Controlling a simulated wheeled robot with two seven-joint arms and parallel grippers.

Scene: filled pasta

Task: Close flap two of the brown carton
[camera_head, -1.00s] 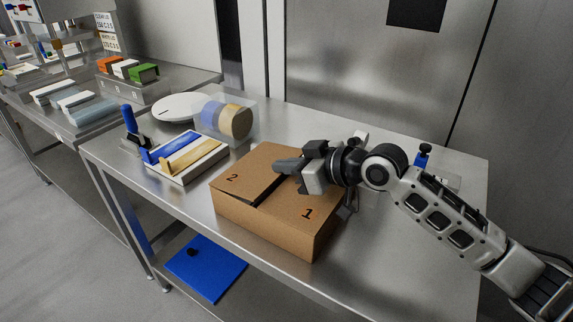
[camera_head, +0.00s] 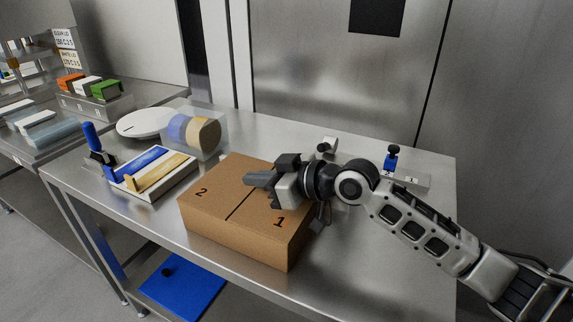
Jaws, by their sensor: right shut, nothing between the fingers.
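The brown carton (camera_head: 245,237) stands on the steel table. Flap two (camera_head: 207,186), marked 2, lies flat on the left half of its top. Flap one (camera_head: 285,229), marked 1, lies flat on the right half, and a thin dark seam runs between them. My right gripper (camera_head: 254,181) is shut and empty, with its fingertips over the carton's top near the seam, toward the back. I cannot tell whether the tips touch the cardboard. The gripper hides part of the carton's back right top. My left gripper is not in view.
A white tray (camera_head: 150,194) with blue and yellow pieces is left of the carton. Behind it are a clear container (camera_head: 209,133) and a white round disc (camera_head: 144,122). The table's front right (camera_head: 370,270) is clear.

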